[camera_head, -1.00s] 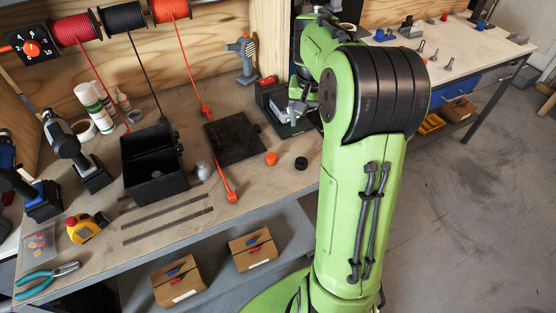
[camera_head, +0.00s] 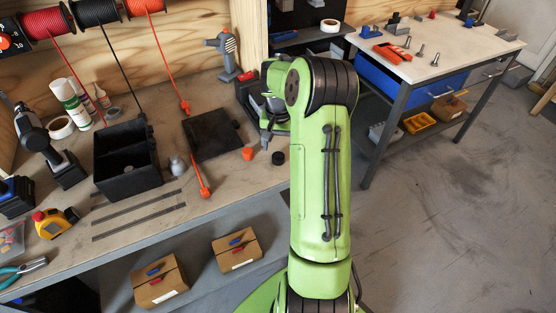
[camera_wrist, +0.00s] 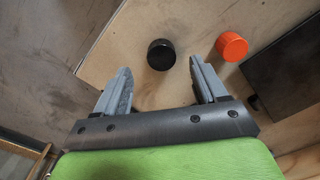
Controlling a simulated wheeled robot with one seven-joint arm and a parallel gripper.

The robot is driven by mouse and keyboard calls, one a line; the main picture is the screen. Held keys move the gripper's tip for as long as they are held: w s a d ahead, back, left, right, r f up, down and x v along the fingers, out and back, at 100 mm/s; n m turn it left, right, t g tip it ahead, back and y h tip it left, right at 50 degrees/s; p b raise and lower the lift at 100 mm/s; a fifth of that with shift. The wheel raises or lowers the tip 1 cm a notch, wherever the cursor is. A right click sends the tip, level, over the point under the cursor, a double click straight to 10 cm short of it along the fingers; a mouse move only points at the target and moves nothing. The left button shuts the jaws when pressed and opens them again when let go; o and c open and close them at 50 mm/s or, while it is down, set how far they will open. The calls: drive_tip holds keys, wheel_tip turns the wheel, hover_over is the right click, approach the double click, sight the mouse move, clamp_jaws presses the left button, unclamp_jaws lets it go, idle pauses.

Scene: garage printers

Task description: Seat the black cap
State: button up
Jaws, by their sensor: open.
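The black cap (camera_wrist: 161,54) stands on the workbench in the wrist view, ahead of my open gripper (camera_wrist: 164,85) and between the lines of its two fingers. Nothing is between the fingers. In the head view the black cap (camera_head: 278,157) is on the bench near its front edge, just left of my arm. An orange cap (camera_wrist: 231,46) is beside it, to the right in the wrist view; it also shows in the head view (camera_head: 248,153). In the head view my gripper (camera_head: 266,143) is partly hidden by my arm, above the bench near the black cap.
A flat black plate (camera_head: 212,136) lies left of the caps, with a black open bin (camera_head: 127,170) further left. A second table (camera_head: 450,55) stands at the right; the floor between is clear.

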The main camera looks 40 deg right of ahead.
sight(278, 157)
wheel_tip(278, 157, down, 4)
drive_tip(key=shift+a+f+b, duration=0.1)
drive_tip(key=shift+f+b, duration=0.15)
drive_tip(key=shift+b, duration=0.25)
drive_tip(key=shift+r, duration=0.1)
drive_tip(key=c, duration=1.1)
